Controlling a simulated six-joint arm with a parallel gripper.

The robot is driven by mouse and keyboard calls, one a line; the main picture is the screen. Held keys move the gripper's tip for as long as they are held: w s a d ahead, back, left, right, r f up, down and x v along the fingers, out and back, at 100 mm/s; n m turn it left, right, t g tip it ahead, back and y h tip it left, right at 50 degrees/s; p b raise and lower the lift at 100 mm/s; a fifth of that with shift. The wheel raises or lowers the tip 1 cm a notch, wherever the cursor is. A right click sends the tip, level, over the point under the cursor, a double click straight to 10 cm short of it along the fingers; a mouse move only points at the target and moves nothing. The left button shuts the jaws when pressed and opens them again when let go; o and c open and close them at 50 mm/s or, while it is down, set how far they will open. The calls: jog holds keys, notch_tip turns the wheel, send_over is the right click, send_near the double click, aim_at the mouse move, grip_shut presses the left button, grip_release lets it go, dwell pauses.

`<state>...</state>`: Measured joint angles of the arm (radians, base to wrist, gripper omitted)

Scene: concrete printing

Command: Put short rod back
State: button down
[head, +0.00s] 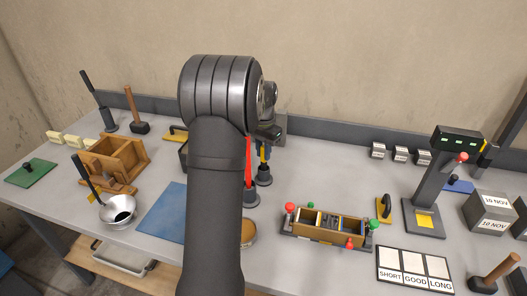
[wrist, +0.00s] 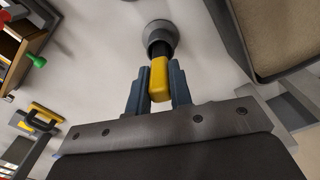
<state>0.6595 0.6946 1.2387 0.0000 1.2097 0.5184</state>
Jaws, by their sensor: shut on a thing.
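The short rod has a yellow grip (wrist: 159,80) and a black shaft (wrist: 160,49). My gripper (wrist: 159,88) is shut on the yellow grip, one blue-grey finger on each side. The shaft points into the mouth of a grey round holder (wrist: 161,32); how deep it sits I cannot tell. In the head view the short rod (head: 265,154) stands about upright at its holder (head: 264,178), below my gripper, which is mostly hidden behind my arm. A red rod (head: 248,160) stands in another grey holder (head: 251,199) just in front and to the left.
A wooden mould with coloured knobs (head: 328,224) lies to the right, with a yellow-handled float (head: 384,208) beside it. A blue mat (head: 164,211) and a ladle-like pan (head: 118,210) lie left. A testing stand (head: 427,200) is far right. Bench between holders and stand is mostly clear.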

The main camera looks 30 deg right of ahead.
aim_at(263, 147)
jog(key=shift+f, duration=0.15)
jog(key=c, duration=1.3)
grip_release()
notch_tip(263, 147, up, 12)
jog(key=shift+r, duration=0.2)
jog(key=shift+f, duration=4.25)
